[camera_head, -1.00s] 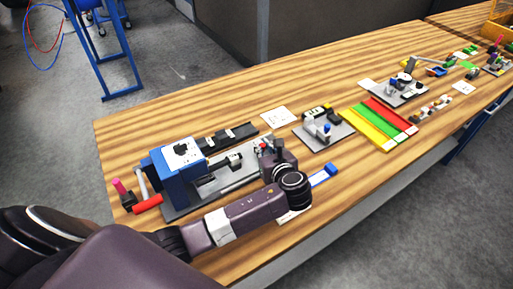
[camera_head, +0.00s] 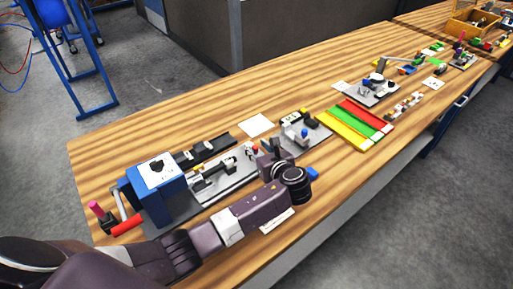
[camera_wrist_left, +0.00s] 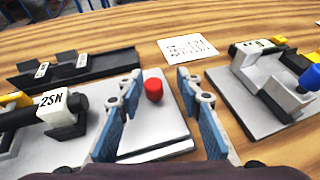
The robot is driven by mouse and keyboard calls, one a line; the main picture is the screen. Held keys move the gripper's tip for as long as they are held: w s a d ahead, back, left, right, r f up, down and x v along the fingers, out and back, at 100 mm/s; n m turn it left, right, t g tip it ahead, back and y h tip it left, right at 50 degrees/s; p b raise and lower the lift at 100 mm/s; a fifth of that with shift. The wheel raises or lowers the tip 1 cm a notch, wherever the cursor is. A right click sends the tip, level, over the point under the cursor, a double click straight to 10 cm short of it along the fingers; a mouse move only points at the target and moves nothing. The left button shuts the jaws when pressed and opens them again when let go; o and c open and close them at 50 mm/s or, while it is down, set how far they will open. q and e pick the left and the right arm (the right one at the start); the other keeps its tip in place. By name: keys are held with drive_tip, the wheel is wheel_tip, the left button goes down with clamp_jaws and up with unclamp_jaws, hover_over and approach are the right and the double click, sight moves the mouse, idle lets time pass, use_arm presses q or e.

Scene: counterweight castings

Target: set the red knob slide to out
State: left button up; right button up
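The red knob (camera_wrist_left: 153,90) shows in the left wrist view near the end of a light grey plate. In the head view the red knob (camera_head: 255,149) is small, just left of my left gripper. My left gripper (camera_wrist_left: 160,82) is open, with its two blue-padded fingers apart. The knob appears in the gap between them, nearer the left finger, with space on both sides. Whether it lies between the fingertips or beyond them I cannot tell. In the head view my left gripper (camera_head: 272,148) is partly hidden by its own wrist. My right gripper is not in view.
A blue box-shaped fixture (camera_head: 150,196) stands at the plate's left end. A black rail (camera_wrist_left: 85,72) lies behind the plate. A white card (camera_wrist_left: 188,48) lies beyond the knob. Another grey fixture (camera_wrist_left: 262,85) with a blue knob is to the right.

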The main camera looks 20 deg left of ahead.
use_arm(q)
drive_tip(key=shift+s, duration=0.15)
drive_tip(key=v, duration=1.1)
drive_tip(key=shift+s+d+r, duration=0.15)
drive_tip(key=shift+d+r, duration=0.1)
drive_tip(key=shift+d, duration=0.05)
